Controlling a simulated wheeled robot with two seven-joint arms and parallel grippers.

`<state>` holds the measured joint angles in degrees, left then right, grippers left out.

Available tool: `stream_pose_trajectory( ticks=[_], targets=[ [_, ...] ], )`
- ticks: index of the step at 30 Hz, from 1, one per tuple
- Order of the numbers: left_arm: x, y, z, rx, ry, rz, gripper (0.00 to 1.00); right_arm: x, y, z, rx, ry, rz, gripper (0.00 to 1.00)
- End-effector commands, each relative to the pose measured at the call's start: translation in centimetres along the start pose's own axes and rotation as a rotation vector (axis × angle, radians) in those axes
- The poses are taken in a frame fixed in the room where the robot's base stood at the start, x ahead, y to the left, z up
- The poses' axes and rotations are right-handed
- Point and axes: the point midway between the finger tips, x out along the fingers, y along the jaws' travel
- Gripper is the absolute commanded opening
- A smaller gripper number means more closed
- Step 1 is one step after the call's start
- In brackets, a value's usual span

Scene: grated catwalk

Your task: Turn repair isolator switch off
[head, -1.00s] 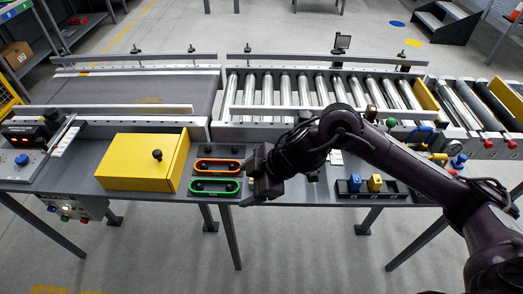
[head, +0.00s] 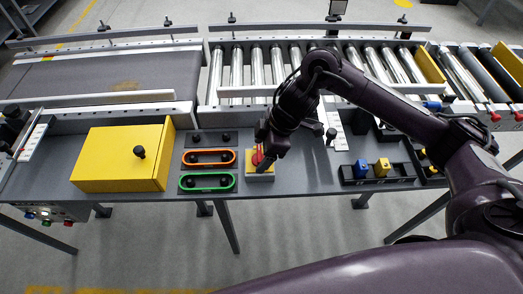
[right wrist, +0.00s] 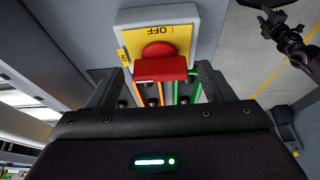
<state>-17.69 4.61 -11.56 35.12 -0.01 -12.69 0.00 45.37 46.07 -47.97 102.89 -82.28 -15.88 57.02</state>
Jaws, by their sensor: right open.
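The repair isolator switch (head: 262,176) is a small grey box with a yellow face and a red knob, on the grey bench just right of the orange and green frames. In the right wrist view its red handle (right wrist: 160,67) shows large on the yellow plate (right wrist: 181,42). An OFF label, upside down in that view, is at the plate's top, and an ON label is at its left edge. My right gripper (head: 264,152) is at the switch, partly covering the knob. In the wrist view the open fingers (right wrist: 157,88) lie either side of the handle, apart from it. My left gripper is not in view.
A yellow box (head: 118,158) with a black knob stands at left. Orange (head: 209,149) and green (head: 208,190) frames lie beside the switch. A black rack (head: 378,181) with blue and yellow pieces is at right. A roller conveyor (head: 245,75) runs behind.

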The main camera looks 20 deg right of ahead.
Motion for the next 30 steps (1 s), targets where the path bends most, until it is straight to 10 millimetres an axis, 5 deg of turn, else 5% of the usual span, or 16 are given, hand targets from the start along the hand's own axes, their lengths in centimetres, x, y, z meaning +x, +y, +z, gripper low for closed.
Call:
stream_pose_trajectory(
  ticks=[4,9,19,30],
  targets=[
    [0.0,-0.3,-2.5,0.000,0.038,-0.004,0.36,0.3,0.0,0.0,0.000,0.000,0.001,0.75],
    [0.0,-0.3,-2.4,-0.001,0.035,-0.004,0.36,0.3,0.0,0.0,0.000,0.000,0.001,0.73],
    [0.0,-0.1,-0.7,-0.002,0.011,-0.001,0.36,0.3,0.0,0.0,0.000,0.000,0.001,0.30],
    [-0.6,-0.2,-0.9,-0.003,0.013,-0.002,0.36,0.1,0.1,-0.1,-0.056,0.000,-0.023,0.30]
  ],
)
